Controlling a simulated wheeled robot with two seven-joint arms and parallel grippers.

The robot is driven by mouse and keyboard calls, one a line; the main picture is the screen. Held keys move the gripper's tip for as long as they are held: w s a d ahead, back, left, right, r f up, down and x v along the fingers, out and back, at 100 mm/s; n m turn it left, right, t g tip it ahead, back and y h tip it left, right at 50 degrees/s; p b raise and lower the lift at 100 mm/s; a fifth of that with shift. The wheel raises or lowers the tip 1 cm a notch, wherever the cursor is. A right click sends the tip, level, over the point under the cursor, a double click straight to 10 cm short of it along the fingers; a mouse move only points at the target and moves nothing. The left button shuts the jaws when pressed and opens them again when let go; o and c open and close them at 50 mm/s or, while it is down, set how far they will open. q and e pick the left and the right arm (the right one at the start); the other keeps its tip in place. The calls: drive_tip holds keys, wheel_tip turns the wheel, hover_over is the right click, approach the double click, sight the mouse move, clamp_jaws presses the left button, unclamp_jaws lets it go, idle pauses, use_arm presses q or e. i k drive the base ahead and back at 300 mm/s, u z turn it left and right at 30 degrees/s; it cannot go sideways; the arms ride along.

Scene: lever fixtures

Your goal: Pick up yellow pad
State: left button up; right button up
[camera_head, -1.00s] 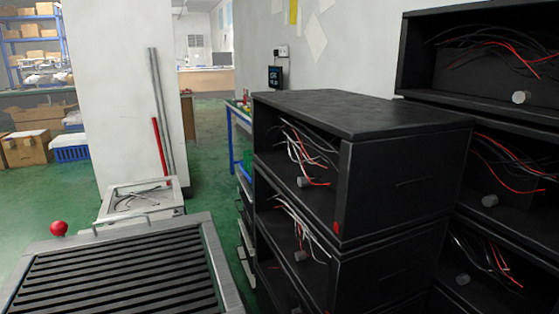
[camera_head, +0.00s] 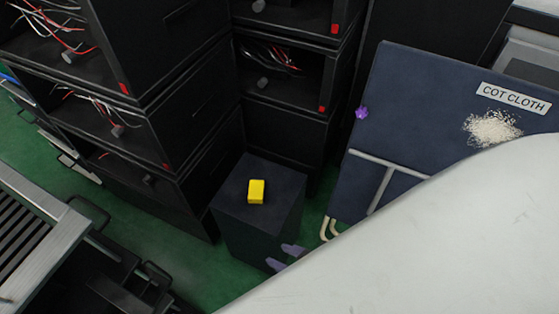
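The yellow pad (camera_head: 256,191) is a small bright yellow block. It lies on top of a dark box-shaped stand (camera_head: 285,190), near the middle of the head view. My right gripper (camera_head: 284,257) shows as two greyish-purple fingertips in front of the stand, below and to the right of the pad. The fingertips are apart with nothing seen between them, and they are clear of the pad. The rest of the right gripper is hidden behind my large white arm link. My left gripper is not in view.
Black cabinets with wires (camera_head: 160,100) stand behind and left of the stand. A dark blue board labelled COT CLOTH (camera_head: 420,95) is at the right, with a pale pile (camera_head: 492,128) and a purple object (camera_head: 362,113). A slatted grey-framed unit (camera_head: 45,245) is at lower left. Green floor shows between.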

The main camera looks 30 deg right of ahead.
sight(256, 196)
drive_tip(key=z, duration=2.1)
drive_tip(key=i, duration=0.7)
drive_tip(key=u, duration=1.45)
